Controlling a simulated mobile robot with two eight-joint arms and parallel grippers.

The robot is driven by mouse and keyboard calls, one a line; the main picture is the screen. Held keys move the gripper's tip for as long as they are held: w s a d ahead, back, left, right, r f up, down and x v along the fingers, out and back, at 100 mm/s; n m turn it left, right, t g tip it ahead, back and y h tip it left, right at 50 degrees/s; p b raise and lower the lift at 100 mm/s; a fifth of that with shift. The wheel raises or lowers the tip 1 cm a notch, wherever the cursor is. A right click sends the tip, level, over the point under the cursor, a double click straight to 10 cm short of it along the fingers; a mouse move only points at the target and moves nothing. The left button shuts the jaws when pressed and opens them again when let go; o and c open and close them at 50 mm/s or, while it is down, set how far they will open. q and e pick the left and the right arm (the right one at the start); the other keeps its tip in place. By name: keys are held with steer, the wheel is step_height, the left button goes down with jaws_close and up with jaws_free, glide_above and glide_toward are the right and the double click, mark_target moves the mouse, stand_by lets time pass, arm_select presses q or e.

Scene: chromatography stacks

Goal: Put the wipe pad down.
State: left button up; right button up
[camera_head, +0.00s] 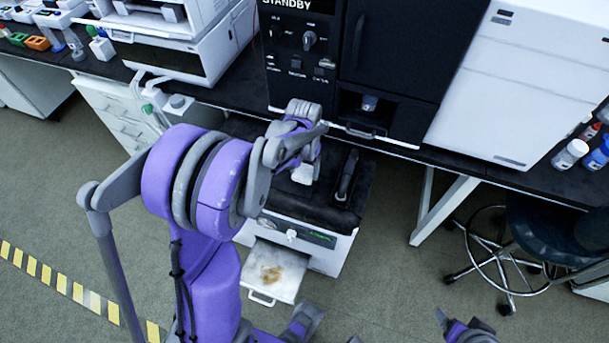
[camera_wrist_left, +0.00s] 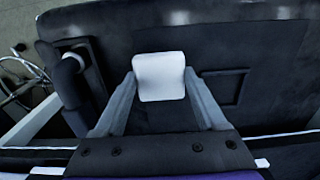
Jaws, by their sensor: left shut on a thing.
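The wipe pad (camera_wrist_left: 160,76) is a small white, rounded block. In the left wrist view it sits between the two fingertips of my left gripper (camera_wrist_left: 158,88), which is shut on it. In the head view the pad (camera_head: 303,174) shows as a white patch below my left gripper (camera_head: 306,160), over the black top (camera_head: 328,205) of a low white unit. I cannot tell whether the pad touches that top. Part of my right arm (camera_head: 468,332) shows at the bottom edge; its fingers are not clear.
A black handle-like part (camera_head: 347,176) rises from the black top, right of the pad. Below, a pulled-out tray (camera_head: 286,291) has a brown stain. The bench carries a black instrument (camera_head: 405,48) marked STANDBY behind. A stool (camera_head: 545,235) stands at the right.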

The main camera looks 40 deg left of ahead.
mark_target(304, 172)
arm_select(q)
steer(key=shift+f, duration=1.6)
steer(key=shift+f+b, duration=0.2)
steer(key=shift+b, duration=0.15)
steer(key=o, duration=1.3)
steer(key=shift+c, duration=0.2)
steer(key=shift+r, duration=0.1)
